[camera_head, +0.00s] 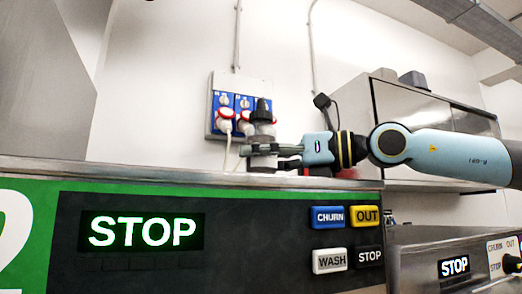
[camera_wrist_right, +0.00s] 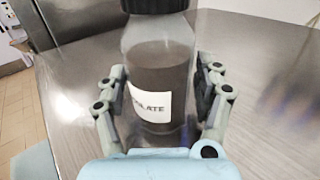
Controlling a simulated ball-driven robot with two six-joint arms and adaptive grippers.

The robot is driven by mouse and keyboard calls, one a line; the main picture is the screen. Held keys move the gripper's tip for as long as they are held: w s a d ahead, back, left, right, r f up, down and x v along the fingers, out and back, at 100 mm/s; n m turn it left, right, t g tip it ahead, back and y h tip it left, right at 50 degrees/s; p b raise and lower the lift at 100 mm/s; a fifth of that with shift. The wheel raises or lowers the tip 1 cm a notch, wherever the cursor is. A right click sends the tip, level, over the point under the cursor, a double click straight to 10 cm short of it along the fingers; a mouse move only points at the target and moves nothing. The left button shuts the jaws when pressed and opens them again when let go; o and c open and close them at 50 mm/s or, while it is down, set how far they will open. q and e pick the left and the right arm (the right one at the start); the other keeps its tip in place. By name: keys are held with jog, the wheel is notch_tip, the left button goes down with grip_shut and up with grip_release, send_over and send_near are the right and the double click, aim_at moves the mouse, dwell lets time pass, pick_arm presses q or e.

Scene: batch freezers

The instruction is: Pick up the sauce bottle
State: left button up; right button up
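The sauce bottle (camera_head: 263,128) has a clear body, dark contents and a black cap. In the head view it stands upright behind the top edge of the near freezer. In the right wrist view the bottle (camera_wrist_right: 158,65) shows a white label ending in "OLATE", and its cap top is cut off. My right gripper (camera_head: 275,150) reaches in from the right with its fingers around the bottle's lower body. My left gripper is not in view.
The bottle is over a bare metal top (camera_wrist_right: 262,80). The near freezer's front panel (camera_head: 220,270) shows STOP and several buttons. Wall sockets (camera_head: 225,103) with plugs and cables are behind the bottle. A metal cabinet (camera_head: 425,105) stands behind my right arm, and another machine (camera_head: 420,245) is at lower right.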

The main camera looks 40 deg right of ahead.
aim_at(262, 104)
jog(key=c, duration=0.9)
jog(key=shift+r, duration=0.15)
notch_tip(262, 104, up, 9)
jog(key=p, duration=0.6)
jog(key=shift+r, duration=0.4)
jog(key=o, duration=0.5)
jog(key=c, duration=0.5)
jog(key=shift+c, duration=0.2)
